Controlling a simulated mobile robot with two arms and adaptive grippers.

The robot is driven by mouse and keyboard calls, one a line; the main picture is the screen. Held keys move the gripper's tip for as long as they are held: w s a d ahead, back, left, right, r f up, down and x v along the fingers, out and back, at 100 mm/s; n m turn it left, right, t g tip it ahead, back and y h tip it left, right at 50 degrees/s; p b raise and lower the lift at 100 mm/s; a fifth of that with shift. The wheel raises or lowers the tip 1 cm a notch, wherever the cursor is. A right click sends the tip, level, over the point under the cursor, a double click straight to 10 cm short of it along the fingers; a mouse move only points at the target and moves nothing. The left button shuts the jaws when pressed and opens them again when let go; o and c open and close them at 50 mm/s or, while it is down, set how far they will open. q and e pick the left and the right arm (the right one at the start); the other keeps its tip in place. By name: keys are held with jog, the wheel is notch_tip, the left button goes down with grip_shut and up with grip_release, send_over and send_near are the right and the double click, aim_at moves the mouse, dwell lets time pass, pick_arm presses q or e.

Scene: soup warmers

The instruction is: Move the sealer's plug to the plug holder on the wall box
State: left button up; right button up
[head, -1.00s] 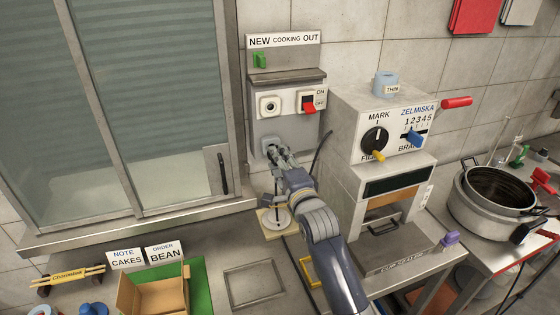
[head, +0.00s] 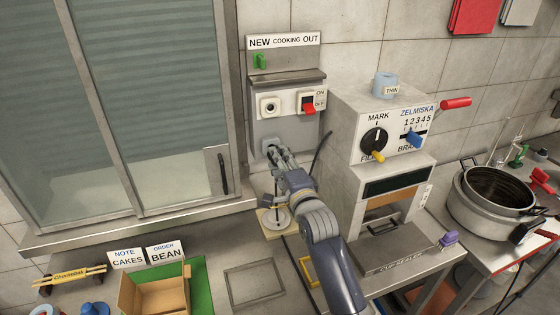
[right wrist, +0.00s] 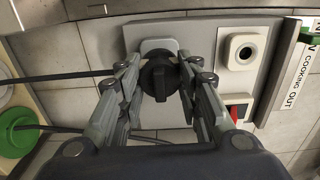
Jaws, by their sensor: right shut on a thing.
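The plug (right wrist: 160,80) is dark and round with a raised grip, seen at the middle of the right wrist view. My right gripper (head: 274,152) is shut on it, with a finger on each side. The plug is in front of a light grey rounded plug holder (right wrist: 158,46), low on the wall box (head: 284,128). I cannot tell how deep it sits. In the head view my fingers hide the plug. The sealer (head: 384,145) is the box with dials to the right of the arm. My left gripper is not in view.
Above the holder are a white socket (head: 270,105) with a round hole and a red switch (head: 308,108). A black cable (head: 322,140) hangs beside the sealer. A small scale-like stand (head: 276,222) is below my gripper. An open cardboard box (head: 155,290) stands front left.

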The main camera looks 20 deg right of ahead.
jog(key=shift+w, duration=1.4)
jog(key=o, duration=1.2)
jog(key=shift+o, duration=0.2)
jog(key=shift+s+f, duration=0.1)
jog(key=shift+s, duration=0.45)
jog(key=s, duration=1.1)
jog(key=shift+d, duration=0.15)
